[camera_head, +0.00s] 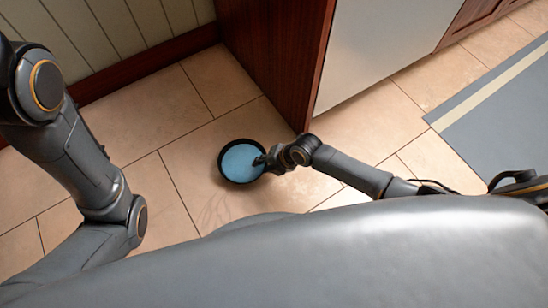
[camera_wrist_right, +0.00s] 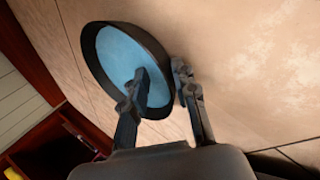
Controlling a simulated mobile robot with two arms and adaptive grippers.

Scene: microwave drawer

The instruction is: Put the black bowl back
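The black bowl (camera_head: 223,168) with a light blue inside shows near the middle of the head view, in front of the floor tiles. It also shows in the right wrist view (camera_wrist_right: 112,50). My right gripper (camera_head: 262,162) is at the bowl's right rim. In the right wrist view my right gripper (camera_wrist_right: 160,78) has one finger inside the bowl and the other outside, closed on its wall. The bowl appears held above the floor; its exact height cannot be told. My left arm shows at the left of the head view, but its gripper is out of frame.
A dark red-brown cabinet side (camera_head: 275,60) stands just behind the bowl, with a pale front panel (camera_head: 375,45) to its right. A grey mat (camera_head: 500,115) lies at the right. Tiled floor (camera_head: 150,120) is clear left of the bowl. A panelled wall (camera_head: 100,35) is behind.

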